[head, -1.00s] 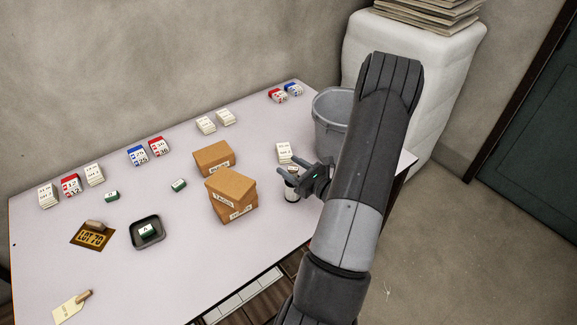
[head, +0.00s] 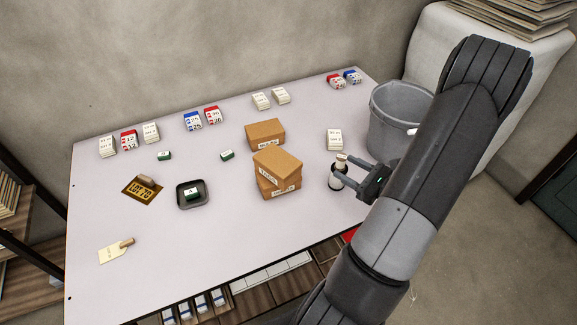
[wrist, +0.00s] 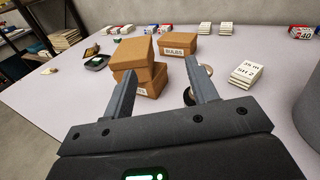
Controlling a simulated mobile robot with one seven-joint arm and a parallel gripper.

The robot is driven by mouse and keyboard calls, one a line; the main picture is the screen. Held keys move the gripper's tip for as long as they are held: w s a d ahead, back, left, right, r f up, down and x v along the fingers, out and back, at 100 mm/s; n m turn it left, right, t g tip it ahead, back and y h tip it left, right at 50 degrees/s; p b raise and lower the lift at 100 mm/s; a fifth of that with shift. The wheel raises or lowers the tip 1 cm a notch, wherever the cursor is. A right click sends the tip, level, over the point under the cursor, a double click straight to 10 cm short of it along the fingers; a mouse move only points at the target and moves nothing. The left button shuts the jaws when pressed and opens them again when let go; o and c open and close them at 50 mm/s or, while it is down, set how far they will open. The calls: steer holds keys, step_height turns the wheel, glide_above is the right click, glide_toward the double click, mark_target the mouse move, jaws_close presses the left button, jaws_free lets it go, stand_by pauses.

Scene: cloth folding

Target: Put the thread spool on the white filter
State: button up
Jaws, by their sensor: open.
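A small upright cylinder (head: 337,177), pale with a dark band, stands near the table's right edge and looks like the thread spool. In the wrist view a round light part of it (wrist: 208,69) shows behind my right finger, which hides most of it. My gripper (head: 339,170) is open and low over the table, its fingertips at the cylinder in the head view. In the wrist view the space between the fingers (wrist: 158,82) looks empty, with the cylinder toward the right finger. I cannot pick out the white filter with certainty.
Stacked cardboard boxes (head: 276,175) stand left of my gripper, another box (head: 265,134) behind them. A white card stack (head: 335,140) and a grey bin (head: 392,120) lie beyond. A black tray (head: 206,203) holds a green block. The table's front middle is clear.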

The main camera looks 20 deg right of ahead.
steer(key=s+a+r+n+g+y, duration=0.1)
steer(key=a+r+n+g, duration=0.55)
steer(key=a+n, duration=0.35)
steer(key=s+a+r+n+g+y, duration=0.2)
steer(key=a+r+n+g, duration=0.4)
steer(key=a, duration=0.6)
steer(key=s+a+r+n+t+h, duration=0.2)
steer(key=s+r+n+h, duration=0.4)
steer(key=r+n+h, duration=0.4)
steer(key=a+n, duration=0.1)
steer(key=n, duration=0.3)
steer(key=shift+s+a, duration=0.15)
steer(key=shift+s, duration=0.05)
